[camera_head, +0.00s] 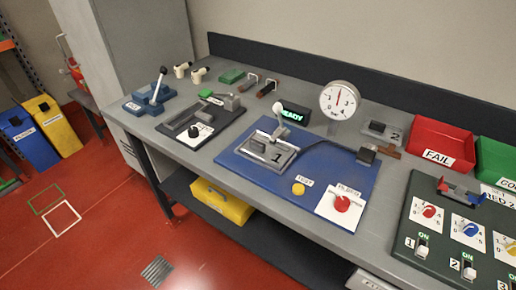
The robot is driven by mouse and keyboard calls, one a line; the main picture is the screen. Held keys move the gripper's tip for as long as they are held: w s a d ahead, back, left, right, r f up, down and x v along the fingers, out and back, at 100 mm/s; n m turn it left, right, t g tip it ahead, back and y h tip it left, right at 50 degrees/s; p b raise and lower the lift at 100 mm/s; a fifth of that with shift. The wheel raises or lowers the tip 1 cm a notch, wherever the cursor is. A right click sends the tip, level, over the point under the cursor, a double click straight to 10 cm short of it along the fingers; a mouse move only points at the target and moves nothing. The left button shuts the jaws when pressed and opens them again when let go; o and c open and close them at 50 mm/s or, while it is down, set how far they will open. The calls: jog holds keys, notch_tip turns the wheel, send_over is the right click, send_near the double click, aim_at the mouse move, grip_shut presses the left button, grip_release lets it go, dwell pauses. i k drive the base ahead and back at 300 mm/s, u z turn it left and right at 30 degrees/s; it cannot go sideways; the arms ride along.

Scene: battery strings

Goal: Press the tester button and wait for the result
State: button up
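The tester is a blue board (248,166) on the grey workbench. A round yellow button (298,188) stands near its front edge, next to a small label (304,181) that seems to read TEST. A dark display (292,114) behind the board shows READY in green. A white dial gauge (339,100) stands at the back of the board. A grey block (270,152) marked 1 sits in a fixture with an upright lever. A red knob (342,203) on a white plate is right of the button. My gripper is not in view.
A dark board with a black knob (193,131) and a blue lever vise (150,101) are to the left. A green switch panel (447,253), a red FAIL bin (440,142) and a green bin (497,160) are right. The red floor before the bench looks mostly free.

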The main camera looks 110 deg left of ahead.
aim_at(298, 189)
jog(key=u, duration=2.9)
